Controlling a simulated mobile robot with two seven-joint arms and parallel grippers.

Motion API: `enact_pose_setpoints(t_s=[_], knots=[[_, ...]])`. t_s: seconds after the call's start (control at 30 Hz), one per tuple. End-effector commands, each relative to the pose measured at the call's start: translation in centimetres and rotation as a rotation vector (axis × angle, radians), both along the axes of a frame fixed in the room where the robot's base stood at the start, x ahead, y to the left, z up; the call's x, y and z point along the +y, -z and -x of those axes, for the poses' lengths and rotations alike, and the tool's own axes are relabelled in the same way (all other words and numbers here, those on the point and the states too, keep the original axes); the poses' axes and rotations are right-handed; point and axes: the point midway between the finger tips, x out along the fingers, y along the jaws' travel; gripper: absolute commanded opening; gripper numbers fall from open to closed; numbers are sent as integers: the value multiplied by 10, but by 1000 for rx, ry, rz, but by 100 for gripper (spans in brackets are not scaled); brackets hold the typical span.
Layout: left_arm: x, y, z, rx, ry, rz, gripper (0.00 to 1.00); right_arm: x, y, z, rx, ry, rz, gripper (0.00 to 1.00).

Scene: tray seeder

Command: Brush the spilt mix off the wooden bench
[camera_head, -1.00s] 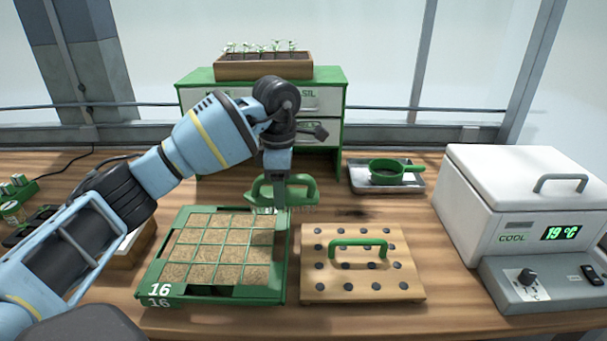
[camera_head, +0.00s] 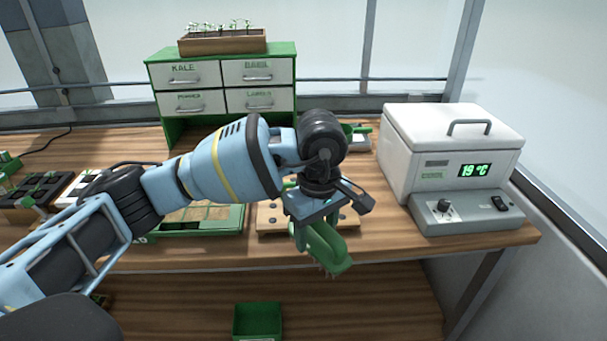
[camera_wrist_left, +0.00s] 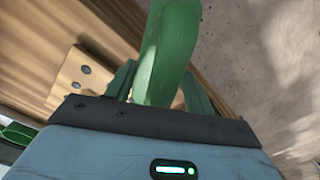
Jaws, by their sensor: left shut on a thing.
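My left gripper (camera_head: 310,212) is shut on the green handle of a brush (camera_head: 325,248). The brush hangs tilted in the air at the bench's front edge, bristles downward. In the left wrist view the brush handle (camera_wrist_left: 168,50) stands between the two fingers (camera_wrist_left: 160,90), with grey floor to the right. The wooden bench (camera_head: 375,252) runs across the picture. No spilt mix shows clearly on its visible parts; my arm hides much of the middle. My right gripper is out of view.
The green seed tray (camera_head: 200,231) and the dibber board (camera_head: 268,222) lie partly behind my arm. A white cooler box (camera_head: 425,150) stands right, a drawer cabinet (camera_head: 222,58) at the back. A green bin (camera_head: 257,322) sits below the bench front.

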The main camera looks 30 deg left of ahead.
Motion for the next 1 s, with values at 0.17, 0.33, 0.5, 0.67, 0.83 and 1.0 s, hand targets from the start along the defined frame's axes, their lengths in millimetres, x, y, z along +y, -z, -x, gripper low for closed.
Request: enact_pose_setpoints(t_s=[0.17,0.33,0.5,0.67,0.83,1.0], knots=[[-67,22,56,5,507,-5,35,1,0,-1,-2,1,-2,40],[-104,37,104,12,880,-4,35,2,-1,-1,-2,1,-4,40],[-119,44,132,15,1075,0,35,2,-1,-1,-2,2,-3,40],[-121,45,138,16,1119,1,35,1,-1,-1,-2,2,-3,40],[-121,45,137,17,1116,1,35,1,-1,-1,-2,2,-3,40],[-121,45,137,17,1114,1,35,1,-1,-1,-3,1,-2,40]])
